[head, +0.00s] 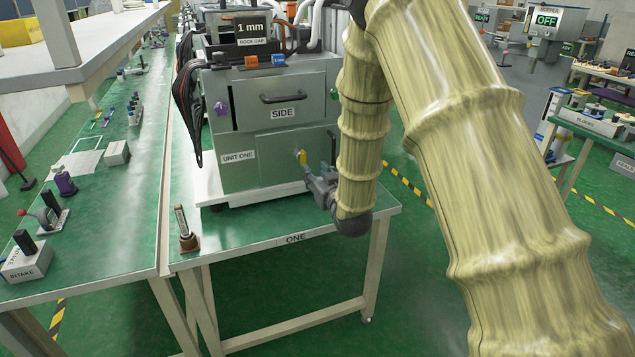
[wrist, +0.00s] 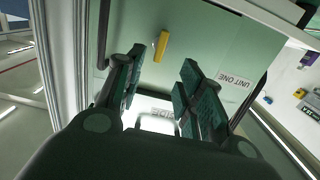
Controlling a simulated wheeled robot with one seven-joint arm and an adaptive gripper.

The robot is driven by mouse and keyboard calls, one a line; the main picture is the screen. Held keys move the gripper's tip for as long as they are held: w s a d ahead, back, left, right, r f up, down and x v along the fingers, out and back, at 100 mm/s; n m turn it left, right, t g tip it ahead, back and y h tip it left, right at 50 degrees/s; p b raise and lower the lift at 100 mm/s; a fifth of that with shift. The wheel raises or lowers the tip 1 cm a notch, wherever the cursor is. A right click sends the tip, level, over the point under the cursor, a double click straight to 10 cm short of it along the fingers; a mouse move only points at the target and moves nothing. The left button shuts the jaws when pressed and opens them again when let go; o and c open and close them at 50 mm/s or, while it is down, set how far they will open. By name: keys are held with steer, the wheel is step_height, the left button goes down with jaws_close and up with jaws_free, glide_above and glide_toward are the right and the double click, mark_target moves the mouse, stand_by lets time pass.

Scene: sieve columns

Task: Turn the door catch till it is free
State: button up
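The door catch (head: 302,157) is a small yellow lever on the lower door (head: 270,160) of the green-grey cabinet marked UNIT ONE. In the wrist view the yellow catch (wrist: 161,46) stands slightly tilted against the flat green door (wrist: 205,45). My gripper (head: 318,182) is beside the lower door in the head view, at the cabinet's right front. In the wrist view my gripper (wrist: 163,60) is open, with its two dark fingers apart. The catch appears between and just beyond the fingertips; I cannot tell whether either finger touches it.
A dark upright handle (wrist: 103,35) stands left of the catch in the wrist view. Above the lower door is a panel marked SIDE (head: 283,112) with a bar handle. A small brown-based tool (head: 187,232) stands on table ONE (head: 225,250). Its front right top is mostly clear.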

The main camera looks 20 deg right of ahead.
mark_target(305, 159)
steer(key=w, duration=0.3)
steer(key=w+p, duration=0.1)
steer(key=w, duration=0.6)
steer(key=shift+w+a+f, duration=0.15)
steer(key=shift+w+f, duration=0.1)
steer(key=shift+f, duration=0.05)
jaws_close()
jaws_free()
